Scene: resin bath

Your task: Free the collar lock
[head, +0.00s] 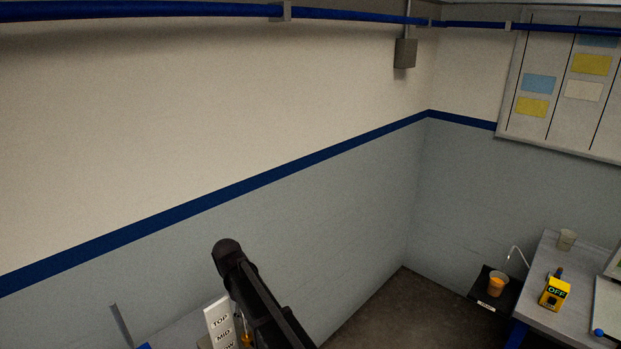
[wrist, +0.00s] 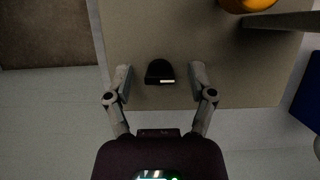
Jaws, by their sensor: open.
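My gripper (wrist: 160,80) shows in the wrist view with its two fingers spread wide and nothing held. A small black rounded piece (wrist: 160,70) with a pale stripe on its near edge shows between the fingertips, with a gap on both sides. I cannot tell whether it is the collar lock, or how far below the fingers it lies. Behind it is a plain grey-beige surface (wrist: 210,35). An orange rounded thing (wrist: 246,4) is cut off at the top. In the head view my dark arm covers the work area, and my gripper is not visible there.
A white sign (head: 219,322) reading TOP and MID stands beside my arm. A cup with orange content (head: 496,284) sits on a black shelf. A dark-blue thing (wrist: 305,95) borders the wrist view's right.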

